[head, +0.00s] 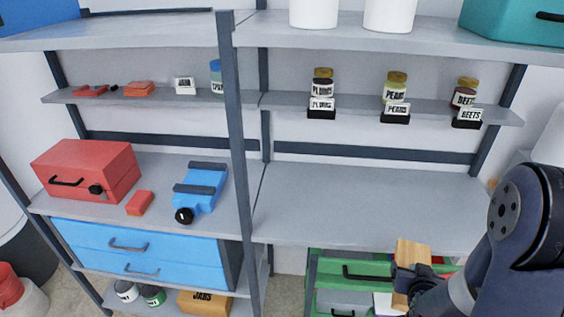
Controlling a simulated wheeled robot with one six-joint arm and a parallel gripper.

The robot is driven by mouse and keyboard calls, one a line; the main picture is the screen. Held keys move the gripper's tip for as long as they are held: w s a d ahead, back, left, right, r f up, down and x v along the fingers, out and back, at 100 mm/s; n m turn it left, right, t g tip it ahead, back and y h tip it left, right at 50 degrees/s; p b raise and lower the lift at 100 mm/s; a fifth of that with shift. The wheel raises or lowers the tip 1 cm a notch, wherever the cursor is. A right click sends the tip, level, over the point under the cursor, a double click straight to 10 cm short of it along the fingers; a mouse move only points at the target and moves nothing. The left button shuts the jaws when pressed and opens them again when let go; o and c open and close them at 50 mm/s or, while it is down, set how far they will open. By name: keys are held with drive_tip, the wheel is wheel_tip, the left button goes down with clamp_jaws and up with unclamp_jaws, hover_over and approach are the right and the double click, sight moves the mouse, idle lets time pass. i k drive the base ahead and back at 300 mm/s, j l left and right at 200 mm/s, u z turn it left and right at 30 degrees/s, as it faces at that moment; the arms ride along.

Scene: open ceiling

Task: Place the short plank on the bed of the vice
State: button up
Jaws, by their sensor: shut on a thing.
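The short plank (413,253) is a light wooden piece at the lower right, in front of the right-hand shelf and the green unit. My gripper (408,278) is shut on the plank's lower part and hides some of it. The blue vice (208,203) lies on the left middle shelf, with two dark jaw bars and a round black knob at its near end. The vice is well to the left of my gripper, beyond the dark upright post. I see nothing lying on the vice.
A red toolbox (88,170) and a small red block (140,203) sit left of the vice. A dark post (235,130) divides the shelves. The right middle shelf (360,205) is bare. Jars (395,92) stand above it. A green unit (330,272) stands below.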

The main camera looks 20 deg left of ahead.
sight(201, 180)
drive_tip(key=j+u, duration=0.35)
drive_tip(key=j, duration=1.7)
drive_tip(key=k, duration=0.05)
